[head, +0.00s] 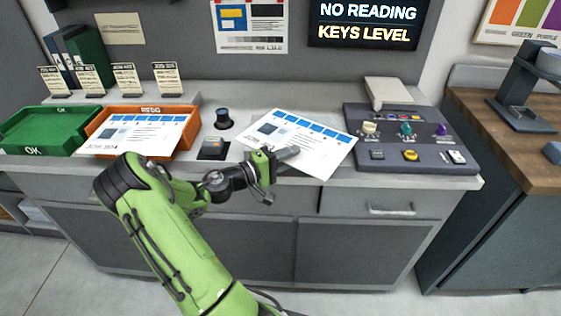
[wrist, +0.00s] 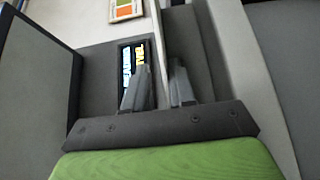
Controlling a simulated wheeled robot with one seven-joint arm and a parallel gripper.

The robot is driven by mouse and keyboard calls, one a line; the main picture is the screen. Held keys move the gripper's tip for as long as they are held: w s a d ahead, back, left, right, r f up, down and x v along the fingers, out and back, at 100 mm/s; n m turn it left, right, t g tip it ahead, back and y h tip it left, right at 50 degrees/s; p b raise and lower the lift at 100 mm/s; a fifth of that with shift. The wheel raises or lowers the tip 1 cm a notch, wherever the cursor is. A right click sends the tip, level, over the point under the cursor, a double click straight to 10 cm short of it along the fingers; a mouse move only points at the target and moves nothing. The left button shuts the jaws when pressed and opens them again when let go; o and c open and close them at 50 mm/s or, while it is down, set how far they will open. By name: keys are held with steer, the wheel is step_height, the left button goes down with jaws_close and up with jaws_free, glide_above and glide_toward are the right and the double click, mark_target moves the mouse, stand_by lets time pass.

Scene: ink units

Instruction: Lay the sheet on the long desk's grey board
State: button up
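The white printed sheet (head: 315,150), with a row of blue blocks, is flat above the middle of the long desk (head: 75,168), its near corner over the front edge. My gripper (head: 285,153) is at the sheet's near left edge and appears shut on it. In the wrist view, the two fingers (wrist: 158,85) have a thin pale edge between them. I cannot tell whether the sheet touches the desk. No plain grey board shows apart from the grey control panel (head: 418,160) at the right; any under the sheet is hidden.
A similar sheet (head: 130,135) lies across the orange tray (head: 188,138). The green tray (head: 50,130) is at its left. A dark knob (head: 223,118) and a small dark block (head: 213,149) stand left of my gripper. A screen (head: 366,22) hangs above.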

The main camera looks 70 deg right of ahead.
steer(key=p+v, duration=0.2)
steer(key=v, duration=1.3)
steer(key=shift+w+a, duration=0.2)
steer(key=shift+a, duration=0.05)
